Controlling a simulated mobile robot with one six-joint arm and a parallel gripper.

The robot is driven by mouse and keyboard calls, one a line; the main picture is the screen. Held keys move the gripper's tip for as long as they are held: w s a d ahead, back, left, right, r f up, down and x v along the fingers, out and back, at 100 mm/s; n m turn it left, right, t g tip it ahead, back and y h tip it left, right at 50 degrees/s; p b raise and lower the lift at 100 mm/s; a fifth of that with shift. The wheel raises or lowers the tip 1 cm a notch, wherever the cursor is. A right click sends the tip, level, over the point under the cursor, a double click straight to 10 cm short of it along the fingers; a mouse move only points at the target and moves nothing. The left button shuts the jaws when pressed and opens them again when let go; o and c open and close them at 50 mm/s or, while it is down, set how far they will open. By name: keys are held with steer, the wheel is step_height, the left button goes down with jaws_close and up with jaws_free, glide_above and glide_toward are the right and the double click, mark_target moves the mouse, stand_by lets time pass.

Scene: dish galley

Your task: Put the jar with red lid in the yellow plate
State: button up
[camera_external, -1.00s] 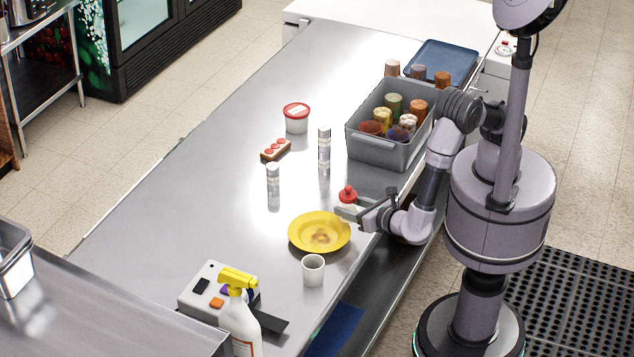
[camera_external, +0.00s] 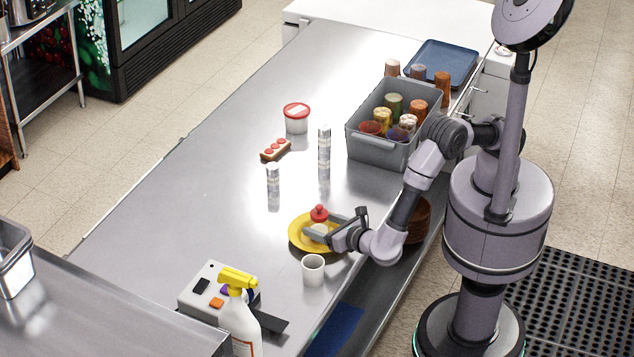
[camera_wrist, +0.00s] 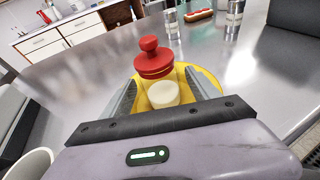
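The jar with the red lid (camera_external: 319,213) is over the yellow plate (camera_external: 297,236) on the metal counter. In the wrist view the jar (camera_wrist: 155,61) stands upright, with a red knobbed lid and a pale body, between the two fingers of my gripper (camera_wrist: 163,92). The yellow plate (camera_wrist: 208,82) shows behind and around it. In the external view my gripper (camera_external: 318,228) reaches in from the right, low over the plate. The fingers flank the jar closely and appear to hold it. Whether the jar's base touches the plate is hidden.
A white cup (camera_external: 313,270) stands just in front of the plate. A red-lidded tub (camera_external: 296,120) is at the back left. A spray bottle (camera_external: 239,318) is at the front.

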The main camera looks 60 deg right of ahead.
steer(key=shift+s+r, duration=0.1)
steer(key=shift+r, duration=0.15)
steer(key=p+v, duration=0.4)
steer(key=v, duration=0.7)
steer(key=shift+s+a, duration=0.1)
steer(key=shift+s, duration=0.3)
steer(key=w+d+r+m+g+h, duration=0.1)
steer(key=w+d+r+m+g, duration=0.15)
steer(key=d+r+m, duration=0.4)
steer(key=w+d+r+m+g, duration=0.1)
steer(key=w+d+m+g, duration=0.2)
steer(key=d, duration=0.6)
steer(key=w+d+r+m+g+h, duration=0.1)
steer(key=w+d+r+m+g, duration=0.1)
steer(key=d+r+m+g, duration=0.35)
steer(key=s+d+r+m+t+y, duration=0.1)
steer(key=s+d+r+m+y, duration=0.2)
steer(key=s+d+m, duration=0.3)
steer(key=s+d+r+m+t+y, duration=0.2)
steer(key=s+d+r+m+y, duration=0.2)
steer(key=d+m, duration=0.8)
steer(key=s+m+y, duration=0.2)
steer(key=m, duration=0.1)
steer(key=shift+s+d, duration=0.35)
